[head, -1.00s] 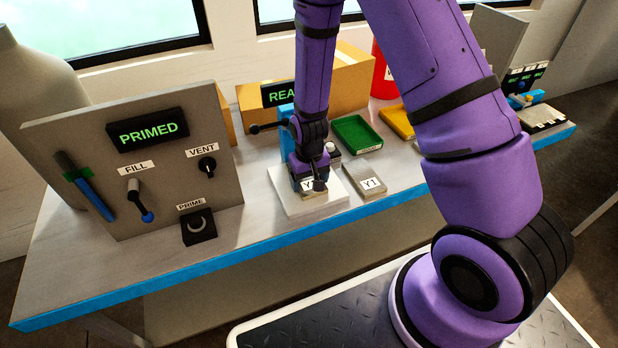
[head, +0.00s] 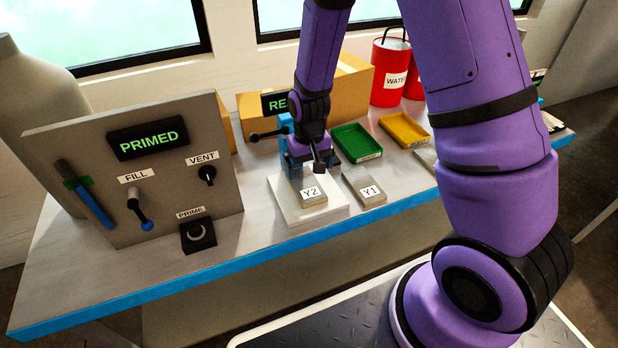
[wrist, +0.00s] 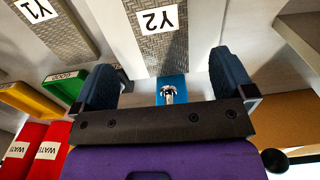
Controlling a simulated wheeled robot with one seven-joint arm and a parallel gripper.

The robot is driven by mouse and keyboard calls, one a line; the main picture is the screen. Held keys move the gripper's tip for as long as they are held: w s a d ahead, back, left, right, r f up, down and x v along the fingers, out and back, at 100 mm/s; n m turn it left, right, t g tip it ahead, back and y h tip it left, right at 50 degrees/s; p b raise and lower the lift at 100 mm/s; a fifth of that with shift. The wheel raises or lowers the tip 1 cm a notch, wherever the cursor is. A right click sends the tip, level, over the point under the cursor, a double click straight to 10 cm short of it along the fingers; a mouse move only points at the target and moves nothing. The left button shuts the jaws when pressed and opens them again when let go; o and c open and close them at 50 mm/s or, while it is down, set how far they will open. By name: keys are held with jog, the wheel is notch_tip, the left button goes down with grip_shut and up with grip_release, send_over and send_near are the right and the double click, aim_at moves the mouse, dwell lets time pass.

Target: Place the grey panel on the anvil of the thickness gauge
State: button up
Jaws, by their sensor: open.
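A grey textured panel labelled Y2 (head: 300,190) lies flat over the white base (head: 285,208) of the blue thickness gauge (head: 286,124). Its far end is hidden under my gripper, so I cannot tell how it sits on the anvil. In the wrist view the panel Y2 (wrist: 172,50) shows ahead of the fingers, with part of the blue gauge (wrist: 181,82) between them. My gripper (wrist: 165,75) is open and empty, apart from the panel's labelled end. In the head view my gripper (head: 318,168) is just behind the Y2 label. A similar grey panel Y1 (head: 358,186) lies to the right.
A green tray (head: 356,143) and a yellow tray (head: 403,130) stand behind and right. Red water buckets (head: 390,72) and a cardboard box (head: 352,85) are at the back. The control panel reading PRIMED (head: 105,185) stands left. Bench at front left is clear.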

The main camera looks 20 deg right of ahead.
jog(key=s+d+r+t, duration=0.15)
jog(key=s+r, duration=0.25)
jog(key=r, duration=0.8)
jog(key=s+d+r+t, duration=0.1)
jog(key=s+d+r, duration=0.15)
jog(key=r, duration=0.95)
jog(key=s+d+r+t, duration=0.1)
jog(key=s+r, duration=0.4)
jog(key=s, duration=0.3)
jog(key=s+d+r+t, duration=0.1)
jog(key=s+d+r, duration=0.1)
jog(key=s+r, duration=0.3)
jog(key=s, duration=0.3)
jog(key=shift+s+r+t, duration=0.3)
jog(key=shift+r+t, duration=0.05)
jog(key=shift+r, duration=0.05)
